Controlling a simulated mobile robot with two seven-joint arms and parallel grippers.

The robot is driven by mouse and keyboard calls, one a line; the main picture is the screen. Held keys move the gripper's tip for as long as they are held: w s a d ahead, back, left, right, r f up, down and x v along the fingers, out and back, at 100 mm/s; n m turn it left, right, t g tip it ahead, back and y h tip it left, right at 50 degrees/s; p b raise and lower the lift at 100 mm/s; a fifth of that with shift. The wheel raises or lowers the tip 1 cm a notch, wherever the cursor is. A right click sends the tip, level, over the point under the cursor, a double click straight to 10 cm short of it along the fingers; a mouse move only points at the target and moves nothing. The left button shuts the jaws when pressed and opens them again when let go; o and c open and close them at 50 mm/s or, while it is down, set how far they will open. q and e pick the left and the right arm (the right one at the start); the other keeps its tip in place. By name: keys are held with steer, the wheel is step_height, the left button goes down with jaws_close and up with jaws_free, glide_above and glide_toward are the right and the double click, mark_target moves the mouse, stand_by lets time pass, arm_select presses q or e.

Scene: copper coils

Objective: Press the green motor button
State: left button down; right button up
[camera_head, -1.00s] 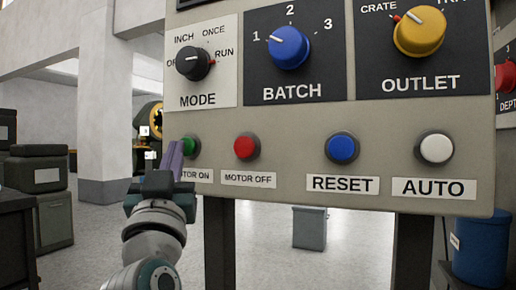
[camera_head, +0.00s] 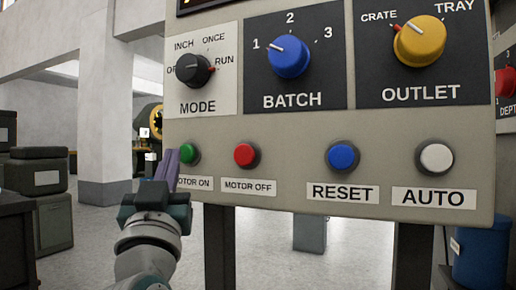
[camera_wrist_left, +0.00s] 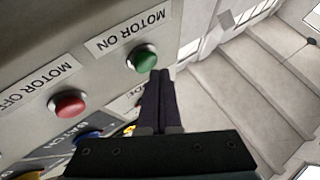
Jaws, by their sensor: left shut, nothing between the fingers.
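The green motor button (camera_head: 189,154) sits at the lower left of the grey control panel (camera_head: 300,135), above the MOTOR ON label (camera_head: 194,183). My right gripper is not in view.
The red MOTOR OFF button (camera_head: 246,155) is right of the green one, then the blue RESET (camera_head: 342,156) and white AUTO (camera_head: 435,159) buttons. The black MODE knob (camera_head: 193,69) is above. Open floor lies left of the panel; a blue bin (camera_head: 481,251) stands at right.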

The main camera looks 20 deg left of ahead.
arm_select(q)
steer(key=shift+s, duration=0.25)
steer(key=s+p, duration=0.3)
steer(key=s, duration=0.2)
steer(key=shift+a+p, duration=0.2)
steer(key=shift+p, duration=0.15)
stand_by(0.7)
